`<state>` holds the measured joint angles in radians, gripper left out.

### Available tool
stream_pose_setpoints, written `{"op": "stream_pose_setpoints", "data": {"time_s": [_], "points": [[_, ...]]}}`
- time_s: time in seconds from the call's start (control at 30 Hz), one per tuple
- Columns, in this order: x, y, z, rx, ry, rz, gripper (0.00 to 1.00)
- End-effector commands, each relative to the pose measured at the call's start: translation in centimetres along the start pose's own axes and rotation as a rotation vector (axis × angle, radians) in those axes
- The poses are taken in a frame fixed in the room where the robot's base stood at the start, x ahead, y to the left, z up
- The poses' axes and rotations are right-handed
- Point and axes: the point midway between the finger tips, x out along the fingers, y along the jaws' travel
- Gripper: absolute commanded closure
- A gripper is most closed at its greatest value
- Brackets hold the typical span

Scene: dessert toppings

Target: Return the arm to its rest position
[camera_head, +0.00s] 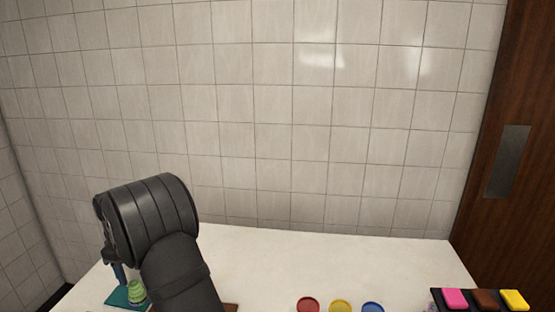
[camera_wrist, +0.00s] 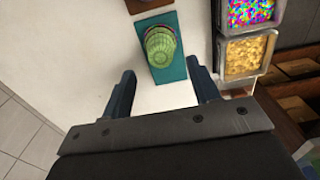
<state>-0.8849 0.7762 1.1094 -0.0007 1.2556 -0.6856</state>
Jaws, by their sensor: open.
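My gripper (camera_wrist: 165,90) shows in the wrist view with its two dark fingers spread apart and nothing between them. In the head view my dark arm is at the lower left, and a part of the gripper (camera_head: 117,272) shows beneath it. A green ribbed cup-like thing (camera_wrist: 160,43) stands on a teal mat (camera_wrist: 168,74) just beyond the fingertips, apart from them. In the head view the green thing (camera_head: 137,291) and the teal mat (camera_head: 118,297) are at the lower left, partly hidden by my arm.
In the wrist view, a container of colourful bits (camera_wrist: 250,12) and one of golden bits (camera_wrist: 243,55) are right of the mat. Red (camera_head: 307,304), yellow (camera_head: 340,306) and blue (camera_head: 372,307) round things and a dark tray (camera_head: 437,294) with coloured blocks line the white table's (camera_head: 270,255) front right.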

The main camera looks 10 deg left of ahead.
Motion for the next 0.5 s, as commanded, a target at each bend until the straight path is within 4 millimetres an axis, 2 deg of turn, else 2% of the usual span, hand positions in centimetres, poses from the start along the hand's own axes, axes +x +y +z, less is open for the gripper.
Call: {"op": "stream_pose_setpoints", "data": {"time_s": [0.03, 0.33, 0.4, 0.5], "points": [[1.2, -0.1, 0.1, 0.000, -0.003, -0.003, 0.44], [7.0, -0.1, 0.1, 0.000, -0.002, -0.002, 0.44], [5.2, 0.1, -0.1, 0.000, 0.004, 0.003, 0.44], [3.9, 0.0, 0.0, 0.000, 0.002, 0.001, 0.44]]}}
